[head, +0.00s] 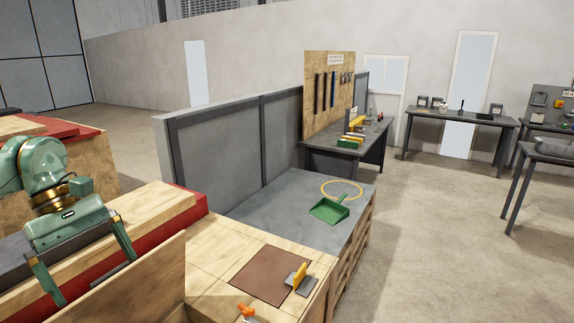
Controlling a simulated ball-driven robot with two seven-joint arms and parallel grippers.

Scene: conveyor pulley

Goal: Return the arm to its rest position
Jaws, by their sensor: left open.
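My left gripper (97,280) is at the lower left of the head view, on the green arm that comes in from the left. Its two dark-tipped fingers are spread wide apart, with nothing seen between them. It hangs over, or in front of, a wooden surface with red edges and a dark strip (12,247); I cannot tell the height gap. The arm and gripper hide part of that surface. My right gripper is not in view.
A wooden bench top with a brown mat (262,274) and a yellow-and-grey piece (299,279) lies right of the gripper. A green dustpan (329,209) and yellow ring (342,181) lie beyond on grey. A grey partition (225,150) stands behind. Floor (440,240) is open at right.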

